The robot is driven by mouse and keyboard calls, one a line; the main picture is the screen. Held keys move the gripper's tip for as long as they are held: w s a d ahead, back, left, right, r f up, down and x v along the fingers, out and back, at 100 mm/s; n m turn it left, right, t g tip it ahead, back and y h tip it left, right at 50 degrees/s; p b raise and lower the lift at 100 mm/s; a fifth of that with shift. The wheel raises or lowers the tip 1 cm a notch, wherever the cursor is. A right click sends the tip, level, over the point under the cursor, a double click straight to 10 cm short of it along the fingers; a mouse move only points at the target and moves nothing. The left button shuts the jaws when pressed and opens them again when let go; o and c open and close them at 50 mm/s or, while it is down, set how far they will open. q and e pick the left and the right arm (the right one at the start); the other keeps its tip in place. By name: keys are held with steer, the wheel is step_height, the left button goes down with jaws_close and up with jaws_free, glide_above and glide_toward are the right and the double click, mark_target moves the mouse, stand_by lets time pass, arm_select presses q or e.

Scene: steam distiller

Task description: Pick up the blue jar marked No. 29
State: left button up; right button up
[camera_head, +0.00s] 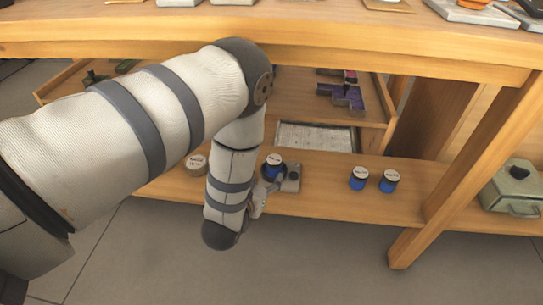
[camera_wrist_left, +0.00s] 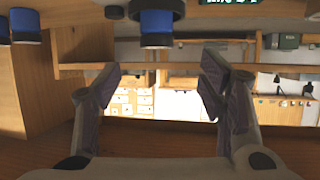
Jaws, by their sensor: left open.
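Several blue jars with pale round lids stand on the low wooden shelf, their lid markings too small to read, so I cannot tell which is No. 29. One blue jar (camera_head: 274,168) is at my left gripper (camera_head: 265,189), partly hidden by it. Two more, a blue jar (camera_head: 359,181) and another blue jar (camera_head: 389,183), stand to the right. In the left wrist view, which looks upside down, my left gripper (camera_wrist_left: 160,82) is open with nothing between its fingers. A blue jar (camera_wrist_left: 156,24) shows beyond and above the gap, apart from the fingers. My right gripper is not in view.
A small grey block (camera_head: 292,180) sits beside the nearest jar. A round pale-lidded item (camera_head: 196,164) is left of my forearm. The tabletop (camera_head: 350,40) overhangs the shelf (camera_head: 325,195). A table leg (camera_head: 470,165) and a greenish lidded box (camera_head: 516,187) are at right.

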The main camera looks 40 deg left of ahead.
mark_target(272, 165)
arm_select(q)
steer(key=b+x, duration=0.1)
steer(key=x, duration=0.2)
steer(key=b+x, duration=0.2)
steer(key=x, duration=0.2)
steer(key=f+b+x, duration=0.1)
steer(key=x, duration=0.2)
steer(key=shift+w+d+f+b, duration=0.1)
steer(key=shift+w+d+b, duration=0.15)
steer(key=shift+b, duration=0.15)
steer(key=shift+w+a, duration=0.15)
steer(key=shift+c, duration=0.3)
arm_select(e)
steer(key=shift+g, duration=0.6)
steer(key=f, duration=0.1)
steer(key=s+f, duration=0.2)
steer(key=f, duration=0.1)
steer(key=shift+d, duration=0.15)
arm_select(q)
steer(key=c, duration=1.3)
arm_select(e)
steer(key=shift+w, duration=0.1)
arm_select(q)
steer(key=shift+r, duration=0.25)
steer(key=shift+c, duration=0.2)
